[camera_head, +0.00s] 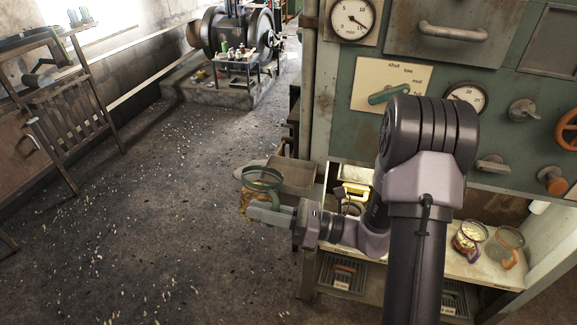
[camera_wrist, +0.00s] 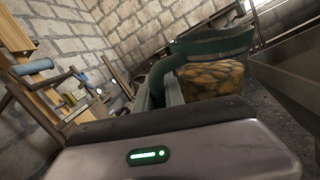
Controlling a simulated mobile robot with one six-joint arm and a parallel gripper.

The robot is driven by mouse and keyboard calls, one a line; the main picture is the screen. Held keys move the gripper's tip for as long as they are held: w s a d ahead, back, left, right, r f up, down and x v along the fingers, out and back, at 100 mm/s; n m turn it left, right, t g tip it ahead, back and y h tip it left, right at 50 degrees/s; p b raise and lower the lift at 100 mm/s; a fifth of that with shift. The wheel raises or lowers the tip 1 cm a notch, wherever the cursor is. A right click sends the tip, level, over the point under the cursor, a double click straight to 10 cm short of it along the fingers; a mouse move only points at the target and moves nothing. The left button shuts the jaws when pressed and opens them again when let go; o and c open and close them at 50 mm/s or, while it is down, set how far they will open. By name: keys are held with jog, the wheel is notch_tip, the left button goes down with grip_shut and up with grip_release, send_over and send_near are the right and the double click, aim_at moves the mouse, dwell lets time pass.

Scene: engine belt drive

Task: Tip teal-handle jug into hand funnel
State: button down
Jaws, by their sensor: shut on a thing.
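The teal-handle jug (camera_head: 261,179) is a clear jug with a teal rim, holding yellow-brown pieces. My gripper (camera_head: 262,213) is shut on its handle, left of the bench. In the wrist view the teal handle runs between the fingers (camera_wrist: 160,92), and the jug (camera_wrist: 212,76) shows the pieces settled low inside. The jug looks near upright in the head view. A grey, open-topped metal hopper (camera_head: 291,176) stands just right of and behind the jug; it also shows at the right in the wrist view (camera_wrist: 292,70). It may be the hand funnel; its inside is mostly hidden.
Two other jugs (camera_head: 470,236) (camera_head: 506,246) stand on the bench at right. A green panel (camera_head: 490,90) with gauges and a lever rises behind my arm. A wooden rack (camera_head: 70,120) stands at far left. The speckled floor (camera_head: 160,210) between is open.

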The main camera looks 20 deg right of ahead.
aim_at(269, 194)
jog(key=r, duration=0.1)
jog(key=d+r+m+p, duration=0.1)
jog(key=w+r+m+t+p, duration=0.1)
jog(key=shift+d+r, duration=0.2)
jog(key=shift+r, duration=0.2)
jog(key=shift+w+d+r+m+t+p, duration=0.4)
jog(key=shift+d+r+m, duration=0.25)
jog(key=shift+m, duration=0.25)
jog(key=shift+w+d+r+m+t+p, duration=0.2)
jog(key=shift+r+m+t+p, duration=0.1)
jog(key=shift+r+m, duration=0.25)
jog(key=shift+w+d+r+m+t+p, duration=0.2)
jog(key=shift+r+m+t, duration=0.15)
jog(key=shift+m, duration=0.3)
jog(key=shift+f+m, duration=0.1)
jog(key=shift+m, duration=0.3)
jog(key=shift+w+d+m+t, duration=0.25)
jog(key=shift+m+t, duration=0.25)
jog(key=shift+m, duration=0.25)
jog(key=shift+w+d+m+t, duration=0.1)
jog(key=shift+d+m+t, duration=0.15)
jog(key=shift+m+t, duration=0.35)
jog(key=shift+d+m, duration=0.15)
jog(key=shift+m, duration=0.4)
jog(key=shift+w+d+r+m+t+h+p, duration=0.25)
jog(key=shift+r+m+t+p, duration=0.2)
jog(key=shift+m, duration=0.25)
jog(key=shift+w+d+r+m+t+h+p, duration=0.3)
jog(key=shift+m+p, duration=0.2)
jog(key=shift+m, duration=0.2)
